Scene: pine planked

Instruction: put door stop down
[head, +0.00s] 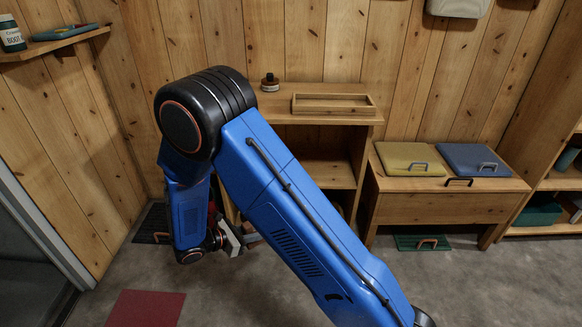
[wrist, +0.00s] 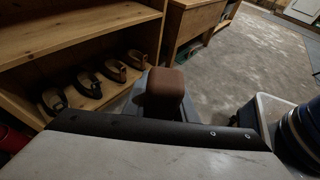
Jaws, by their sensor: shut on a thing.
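The door stop is a brown, rounded block (wrist: 166,88) just beyond the dark edge of my gripper in the wrist view. My gripper (head: 238,240) is shut on it. In the head view the gripper hangs low at the end of my blue arm, in front of the wooden shelf unit. Only a small brownish part by the jaws shows there, and my arm hides much of that area. I cannot tell in the wrist view how far the block is above the floor.
Grey floor (wrist: 250,55) lies open.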

